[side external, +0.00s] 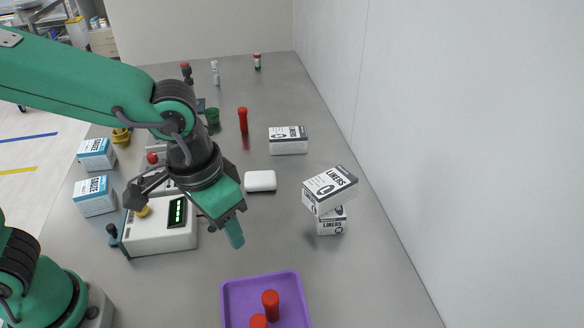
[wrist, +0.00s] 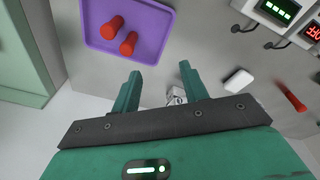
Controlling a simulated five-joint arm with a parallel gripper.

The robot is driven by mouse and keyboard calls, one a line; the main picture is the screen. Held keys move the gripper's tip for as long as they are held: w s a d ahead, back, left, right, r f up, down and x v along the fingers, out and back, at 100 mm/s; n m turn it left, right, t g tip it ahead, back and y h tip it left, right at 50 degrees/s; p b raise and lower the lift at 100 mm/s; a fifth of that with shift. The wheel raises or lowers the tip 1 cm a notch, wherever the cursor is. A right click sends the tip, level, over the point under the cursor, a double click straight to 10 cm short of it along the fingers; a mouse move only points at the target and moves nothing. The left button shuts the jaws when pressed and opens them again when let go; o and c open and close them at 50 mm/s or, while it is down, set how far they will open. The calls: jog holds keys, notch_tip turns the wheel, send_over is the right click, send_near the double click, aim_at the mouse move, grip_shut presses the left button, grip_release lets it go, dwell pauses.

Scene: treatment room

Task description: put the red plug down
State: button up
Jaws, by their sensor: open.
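Two red plugs are in the purple tray (side external: 228,300) at the bottom of the side view. One red plug (side external: 270,303) stands behind the other (side external: 258,321), which the picture edge cuts off. In the wrist view the same tray (wrist: 160,22) holds both plugs (wrist: 113,27) (wrist: 128,43). A third red plug (side external: 243,120) stands upright farther back on the grey table; it also shows in the wrist view (wrist: 291,98). My gripper (wrist: 160,84) is open with nothing between its fingers. In the side view its fingertips (side external: 234,236) are above the table, behind the tray and apart from it.
A white device with a green display (side external: 150,235) stands left of my gripper. A white block (side external: 260,181) lies behind it. Stacked liner boxes (side external: 330,190) stand to the right, the upper one tilted. Bare table lies between the tray and the right wall.

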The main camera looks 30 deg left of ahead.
jog(key=s+a+r+n+t, duration=0.1)
jog(key=a+r+t, duration=0.1)
jog(key=a, duration=0.9)
jog(key=s+a+r+n+t+y, duration=0.1)
jog(key=a+r+t, duration=0.1)
jog(key=a, duration=0.8)
jog(key=shift+s+a+r+n, duration=0.3)
jog(key=shift+a+r, duration=0.1)
jog(key=shift+r, duration=0.5)
